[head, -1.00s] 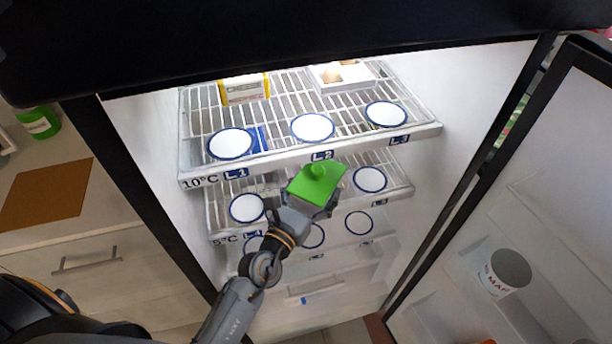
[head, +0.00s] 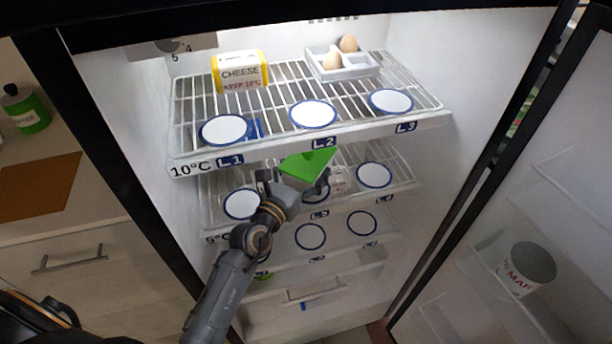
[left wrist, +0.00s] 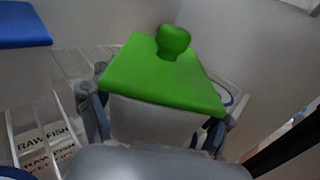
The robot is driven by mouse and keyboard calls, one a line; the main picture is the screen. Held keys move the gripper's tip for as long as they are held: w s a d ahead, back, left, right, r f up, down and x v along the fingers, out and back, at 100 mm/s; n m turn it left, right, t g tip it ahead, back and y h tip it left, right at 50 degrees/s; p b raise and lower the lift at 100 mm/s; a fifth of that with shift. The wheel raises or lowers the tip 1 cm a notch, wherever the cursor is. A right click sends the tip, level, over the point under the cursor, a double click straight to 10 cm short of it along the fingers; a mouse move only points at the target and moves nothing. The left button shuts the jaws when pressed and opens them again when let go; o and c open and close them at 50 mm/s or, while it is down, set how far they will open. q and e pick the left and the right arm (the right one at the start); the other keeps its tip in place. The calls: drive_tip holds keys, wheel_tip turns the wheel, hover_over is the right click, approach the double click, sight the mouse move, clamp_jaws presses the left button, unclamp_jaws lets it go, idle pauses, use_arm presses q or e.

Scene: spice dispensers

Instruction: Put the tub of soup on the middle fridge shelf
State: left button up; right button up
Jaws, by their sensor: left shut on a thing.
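The tub of soup has a green lid (head: 308,163) and a pale body; in the left wrist view its lid (left wrist: 162,75) has a round knob and the tub looks upright. My left gripper (head: 295,186) is shut on the tub, with a finger on either side of it in the left wrist view (left wrist: 155,122). In the head view the tub is at the middle fridge shelf (head: 218,213), its lid just below the top shelf's front edge. I cannot tell whether its base touches the shelf. My right gripper is not in view.
The top shelf (head: 190,165) holds a cheese pack (head: 240,72) and an egg tray (head: 343,66). White round spots mark the shelves; the middle-right one (head: 374,174) is bare. A blue-lidded container (left wrist: 22,28) stands left of the tub.

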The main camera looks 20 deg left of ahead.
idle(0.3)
use_arm(q)
drive_tip(key=shift+f, duration=0.15)
drive_tip(key=o, duration=1.5)
drive_tip(key=s, duration=0.4)
drive_tip(key=s+a, duration=0.1)
drive_tip(key=s, duration=0.3)
drive_tip(key=s+a, duration=0.1)
drive_tip(key=s, duration=0.2)
drive_tip(key=shift+s+a+b, duration=0.15)
drive_tip(key=shift+s+b, duration=0.2)
drive_tip(key=shift+s, duration=0.05)
